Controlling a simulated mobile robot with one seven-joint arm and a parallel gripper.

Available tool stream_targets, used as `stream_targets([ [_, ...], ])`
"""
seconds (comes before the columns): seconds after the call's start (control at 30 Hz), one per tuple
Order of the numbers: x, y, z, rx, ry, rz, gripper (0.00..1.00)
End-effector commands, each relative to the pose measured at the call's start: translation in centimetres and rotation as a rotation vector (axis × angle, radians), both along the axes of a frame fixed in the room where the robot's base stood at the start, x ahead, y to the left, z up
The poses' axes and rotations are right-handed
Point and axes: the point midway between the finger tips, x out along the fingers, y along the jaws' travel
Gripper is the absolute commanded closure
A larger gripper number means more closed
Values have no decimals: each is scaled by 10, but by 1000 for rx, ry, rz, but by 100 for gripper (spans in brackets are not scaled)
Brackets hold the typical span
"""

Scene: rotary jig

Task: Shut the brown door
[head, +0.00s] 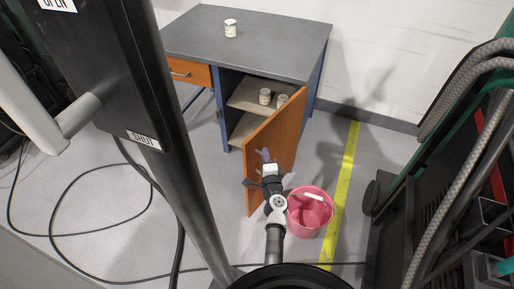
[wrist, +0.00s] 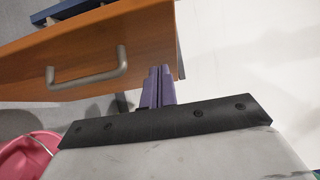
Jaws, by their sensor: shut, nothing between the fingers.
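The brown door (head: 276,139) of the desk cabinet stands open, swung out toward me, in the head view. Its outer face and grey bar handle (wrist: 90,70) show in the wrist view, where the door (wrist: 150,35) fills the upper left. My gripper (head: 265,155) is at the door's outer side in the head view. In the wrist view my gripper's purple fingers (wrist: 158,86) are together and empty, by the door's edge to the right of the handle. I cannot tell whether they touch the door.
The desk (head: 245,42) has a can (head: 230,28) on top; two more cans (head: 265,96) stand on the shelf inside. A pink bucket (head: 310,212) stands on the floor right of my gripper, near a yellow floor line (head: 342,190). Black cable (head: 75,236) lies at left.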

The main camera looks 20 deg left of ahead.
Motion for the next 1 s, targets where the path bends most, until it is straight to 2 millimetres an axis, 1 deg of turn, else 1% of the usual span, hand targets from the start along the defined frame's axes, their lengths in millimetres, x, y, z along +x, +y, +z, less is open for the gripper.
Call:
stream_targets([
  [0.03,9,5,2,0,-1,0,100],
  [0.13,11,22,0,1,0,2,100],
  [0.3,16,37,0,1,0,0,100],
  [0.43,17,41,0,-1,0,0,100],
  [0.8,17,42,-1,-1,0,-2,100],
  [0.93,20,49,-3,-3,1,-15,100],
  [1.0,22,56,-5,-3,3,-30,100],
])
